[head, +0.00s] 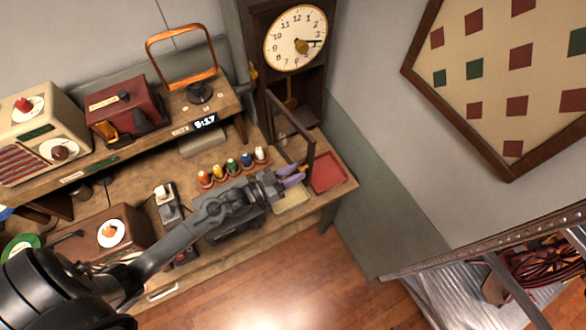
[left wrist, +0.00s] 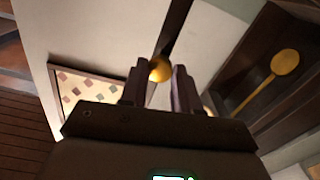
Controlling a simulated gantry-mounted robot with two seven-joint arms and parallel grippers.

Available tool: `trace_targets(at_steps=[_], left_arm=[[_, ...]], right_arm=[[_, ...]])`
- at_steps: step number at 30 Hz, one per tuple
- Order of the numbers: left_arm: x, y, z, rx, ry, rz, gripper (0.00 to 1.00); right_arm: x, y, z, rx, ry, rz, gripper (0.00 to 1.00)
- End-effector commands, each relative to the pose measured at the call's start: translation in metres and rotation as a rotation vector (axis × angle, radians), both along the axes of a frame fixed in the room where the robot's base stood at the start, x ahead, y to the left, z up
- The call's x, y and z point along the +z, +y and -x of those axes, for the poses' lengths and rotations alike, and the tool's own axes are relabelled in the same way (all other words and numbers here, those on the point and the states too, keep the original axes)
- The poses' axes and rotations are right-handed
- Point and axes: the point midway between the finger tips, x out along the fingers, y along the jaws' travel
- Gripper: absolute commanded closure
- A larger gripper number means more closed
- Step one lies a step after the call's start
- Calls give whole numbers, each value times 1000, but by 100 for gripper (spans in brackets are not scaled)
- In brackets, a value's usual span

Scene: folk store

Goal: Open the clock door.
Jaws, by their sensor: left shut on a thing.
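The tall dark wooden clock (head: 318,85) stands against the wall at the top middle of the head view, with a cream dial. Its narrow framed door (head: 287,122) stands swung out from the case over the workbench. The pendulum shows in the open case, and its gold disc (left wrist: 285,62) is at the right of the left wrist view. My left gripper (head: 297,175) is at the door's outer edge. In the left wrist view its fingers are shut on the round gold door knob (left wrist: 160,68), at the dark door frame (left wrist: 178,25). My right gripper is out of view.
The workbench (head: 245,250) holds a red tray (head: 327,172), several coloured spools (head: 232,165) and a brown box (head: 100,235). A raised shelf carries a cream radio (head: 40,135) and a red device (head: 125,108). Open floor lies in front.

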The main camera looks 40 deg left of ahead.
Motion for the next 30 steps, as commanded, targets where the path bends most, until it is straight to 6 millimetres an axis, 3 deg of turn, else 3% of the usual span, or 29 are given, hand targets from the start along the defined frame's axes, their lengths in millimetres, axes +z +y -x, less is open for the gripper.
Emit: trace_targets(at_steps=[12, 13, 18, 30], left_arm=[[1, -1, 0, -11, -3, -1, 100], [1, -1, 0, -11, -3, -1, 68], [1, -1, 0, -10, -3, 0, 44], [-1, 3, 6, -8, -1, -1, 44]], right_arm=[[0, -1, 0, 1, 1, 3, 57], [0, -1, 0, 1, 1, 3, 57], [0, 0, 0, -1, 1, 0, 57], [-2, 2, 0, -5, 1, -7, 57]])
